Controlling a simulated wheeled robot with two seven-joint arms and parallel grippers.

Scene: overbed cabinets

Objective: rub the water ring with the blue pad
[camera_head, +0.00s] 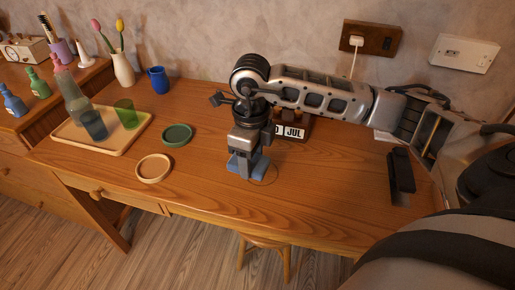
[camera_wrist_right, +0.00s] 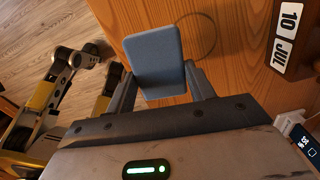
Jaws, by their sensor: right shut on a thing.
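My right gripper (camera_head: 247,167) points down over the middle of the desk and is shut on the blue pad (camera_head: 262,163). In the right wrist view the pad (camera_wrist_right: 154,55) is a flat, rounded blue-grey block between the two fingers. The water ring (camera_wrist_right: 215,37) is a thin dark circle on the wood; the pad covers part of it. In the head view its faint edge (camera_head: 276,175) shows beside the pad. I cannot tell whether the pad touches the wood.
A calendar block (camera_head: 292,128) stands close behind my right gripper. A round wooden coaster (camera_head: 154,168) and a green dish (camera_head: 177,135) lie to the left, near a tray (camera_head: 130,145) with glasses. A black object (camera_head: 401,170) lies to the right. The desk's front middle is clear.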

